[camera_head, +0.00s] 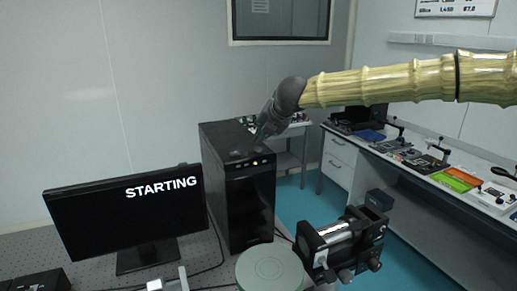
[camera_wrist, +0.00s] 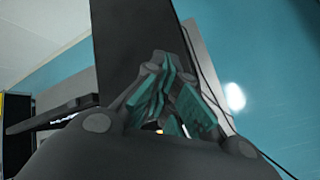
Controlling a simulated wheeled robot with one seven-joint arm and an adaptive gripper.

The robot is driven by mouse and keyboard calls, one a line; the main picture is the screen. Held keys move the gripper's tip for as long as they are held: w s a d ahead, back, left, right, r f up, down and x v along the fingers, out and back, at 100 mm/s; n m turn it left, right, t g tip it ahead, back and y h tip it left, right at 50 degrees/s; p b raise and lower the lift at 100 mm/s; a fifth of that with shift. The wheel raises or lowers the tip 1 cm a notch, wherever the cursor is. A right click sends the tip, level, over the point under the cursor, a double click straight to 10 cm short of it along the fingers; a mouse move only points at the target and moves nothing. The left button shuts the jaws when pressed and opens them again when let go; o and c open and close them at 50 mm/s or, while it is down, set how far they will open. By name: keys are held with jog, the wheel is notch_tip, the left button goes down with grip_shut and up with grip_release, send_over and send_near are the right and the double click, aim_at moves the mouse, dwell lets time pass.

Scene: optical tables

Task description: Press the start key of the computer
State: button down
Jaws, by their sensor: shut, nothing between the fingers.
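The computer (camera_head: 250,205) is a black tower standing upright on the perforated table. A small orange-lit start key (camera_head: 255,162) shows at the top of its front. My gripper (camera_head: 258,136) is shut and empty at the tower's top front edge, close to the key. I cannot tell whether the fingertips touch it. The monitor (camera_head: 120,225) left of the tower reads "STARTING" in white letters. In the wrist view the shut fingers (camera_wrist: 168,95) lie in front of the dark tower (camera_wrist: 125,45), and a small yellowish glow shows between them.
A round greenish disc (camera_head: 270,268) and a black device with a cylinder (camera_head: 345,240) stand in front of the tower. A side bench (camera_head: 430,185) with trays and small parts runs along the right. Cables lie on the table near the tower's foot.

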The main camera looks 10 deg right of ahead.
jog(key=shift+r+p, duration=1.85)
jog(key=shift+r, duration=0.7)
jog(key=shift+f, duration=0.1)
